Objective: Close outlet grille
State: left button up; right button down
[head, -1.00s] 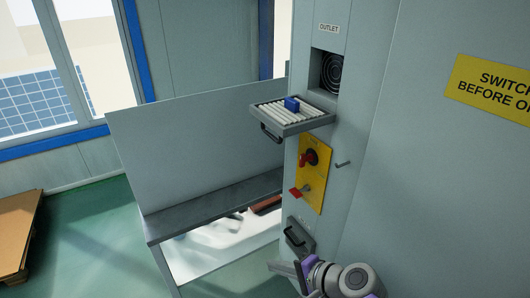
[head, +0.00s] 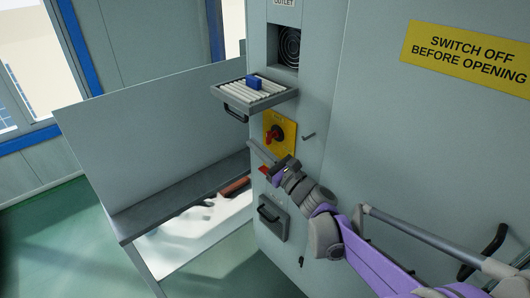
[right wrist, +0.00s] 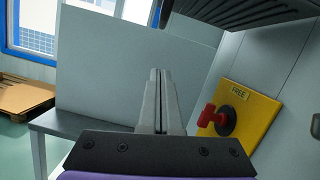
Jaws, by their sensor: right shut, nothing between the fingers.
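The outlet grille (head: 282,94) is a grey-framed flap with pale slats, swung down to lie about level below the dark outlet opening (head: 289,46). A blue block (head: 254,83) sits on its slats, and a black handle (head: 236,114) is at its outer edge. My right gripper (head: 258,151) is shut and empty, below the grille and in front of the yellow switch panel, apart from the grille. In the right wrist view the closed fingers (right wrist: 160,88) point ahead, with the grille's dark underside (right wrist: 245,14) overhead. My left gripper is not in view.
The yellow panel (head: 287,127) has a red rotary knob (head: 274,134); my gripper partly hides its lower part. A small peg (head: 308,136) sticks out right of it. A lower black-handled hatch (head: 272,218) and a grey bench (head: 150,208) are nearby. Air left of the grille is clear.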

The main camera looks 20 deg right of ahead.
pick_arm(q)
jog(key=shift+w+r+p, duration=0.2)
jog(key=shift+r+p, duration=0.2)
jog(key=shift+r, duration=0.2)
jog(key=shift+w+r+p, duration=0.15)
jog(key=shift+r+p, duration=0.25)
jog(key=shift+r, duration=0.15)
pick_arm(e)
jog(key=w+a+r, duration=0.2)
jog(key=w+r, duration=0.1)
jog(key=r, duration=0.2)
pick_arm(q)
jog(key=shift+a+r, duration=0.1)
